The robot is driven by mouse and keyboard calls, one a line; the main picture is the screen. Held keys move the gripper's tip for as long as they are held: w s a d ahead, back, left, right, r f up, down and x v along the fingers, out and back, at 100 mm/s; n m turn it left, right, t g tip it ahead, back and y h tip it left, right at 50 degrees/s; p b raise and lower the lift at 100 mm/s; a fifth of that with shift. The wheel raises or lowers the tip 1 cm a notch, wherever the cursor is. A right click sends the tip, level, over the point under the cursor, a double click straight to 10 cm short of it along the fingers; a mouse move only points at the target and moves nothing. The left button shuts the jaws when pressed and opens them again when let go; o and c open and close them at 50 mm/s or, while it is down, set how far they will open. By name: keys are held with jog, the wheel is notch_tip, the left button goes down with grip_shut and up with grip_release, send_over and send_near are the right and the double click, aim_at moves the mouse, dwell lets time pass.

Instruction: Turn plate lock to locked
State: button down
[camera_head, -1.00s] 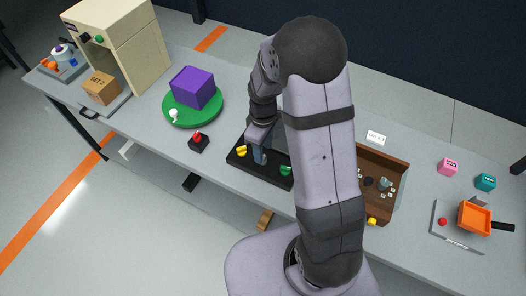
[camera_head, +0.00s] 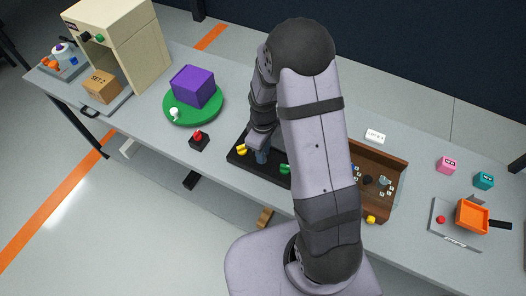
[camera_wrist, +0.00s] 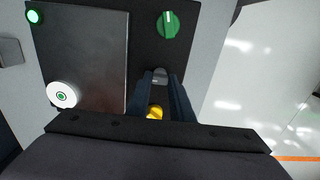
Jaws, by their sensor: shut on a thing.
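A black panel (camera_head: 262,174) lies on the table in the head view, with a yellow knob (camera_head: 242,149) at its left and a green knob (camera_head: 285,169) at its right. In the wrist view a small grey knob (camera_wrist: 160,76) sits in line between the green knob (camera_wrist: 168,24) and the yellow knob (camera_wrist: 154,113). My gripper (camera_wrist: 160,84) is shut on the grey knob, one finger on each side. The arm hides this knob in the head view. I see no readable label naming the plate lock or its locked mark.
A lit green lamp (camera_wrist: 34,17) and a white round part (camera_wrist: 63,95) are beside a dark plate (camera_wrist: 90,55) in the wrist view. A red button box (camera_head: 199,141) and a green turntable (camera_head: 193,110) stand left of the panel. A brown tray (camera_head: 397,170) is right of my arm.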

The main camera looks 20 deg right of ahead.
jog(key=shift+m, duration=0.4)
jog(key=m, duration=0.6)
jog(key=shift+m, duration=0.3)
jog(key=m, duration=0.6)
jog(key=shift+b, duration=0.35)
jog(key=shift+m, duration=0.4)
jog(key=c, duration=1.6)
grip_release()
jog(key=shift+o, duration=0.2)
jog(key=shift+r, duration=0.15)
jog(key=shift+r+b, duration=0.95)
jog(key=shift+r, duration=2.65)
